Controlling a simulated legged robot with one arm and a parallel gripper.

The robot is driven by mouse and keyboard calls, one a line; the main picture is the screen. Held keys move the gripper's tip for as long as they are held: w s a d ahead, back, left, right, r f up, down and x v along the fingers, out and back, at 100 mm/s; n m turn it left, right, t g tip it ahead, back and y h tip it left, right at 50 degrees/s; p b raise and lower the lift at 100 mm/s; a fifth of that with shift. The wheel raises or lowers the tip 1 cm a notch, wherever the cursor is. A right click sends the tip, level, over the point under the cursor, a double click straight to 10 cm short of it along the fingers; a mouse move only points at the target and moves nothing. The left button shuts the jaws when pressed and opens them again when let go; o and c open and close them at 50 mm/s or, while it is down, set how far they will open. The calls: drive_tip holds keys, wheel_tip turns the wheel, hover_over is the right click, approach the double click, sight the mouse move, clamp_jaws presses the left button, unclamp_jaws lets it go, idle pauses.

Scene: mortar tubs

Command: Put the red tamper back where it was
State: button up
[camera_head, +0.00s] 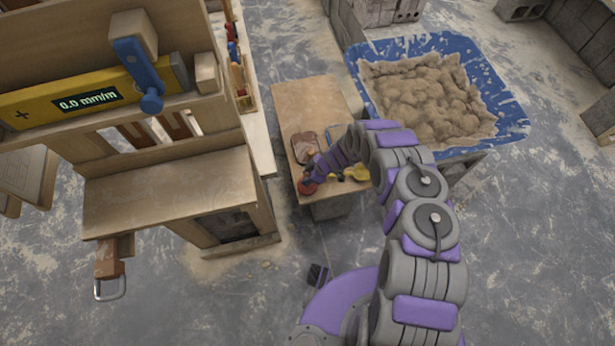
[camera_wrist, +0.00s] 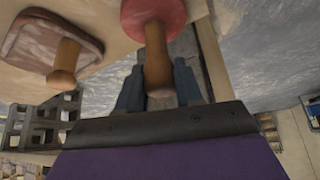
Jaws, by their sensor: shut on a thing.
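The red tamper (camera_head: 307,187) is at the near left corner of the low wooden bench (camera_head: 300,95). In the wrist view, its round red head (camera_wrist: 170,12) and wooden handle (camera_wrist: 156,50) show. My gripper (camera_wrist: 159,88) has its two dark fingers on either side of the handle and is shut on it. In the head view, my gripper (camera_head: 311,178) is partly hidden by my arm. I cannot tell whether the red head touches the bench top.
A brown tamper-like tool with a wooden handle (camera_wrist: 66,60) lies beside the red one. A yellow item (camera_head: 358,173) is to its right on the bench. A blue tub of mortar (camera_head: 505,105) stands behind right. A wooden workbench (camera_head: 170,190) stands left.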

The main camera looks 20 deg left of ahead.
drive_tip(key=o, duration=1)
drive_tip(key=p+v, duration=0.4)
drive_tip(key=v, duration=0.8)
drive_tip(key=shift+p, duration=0.3)
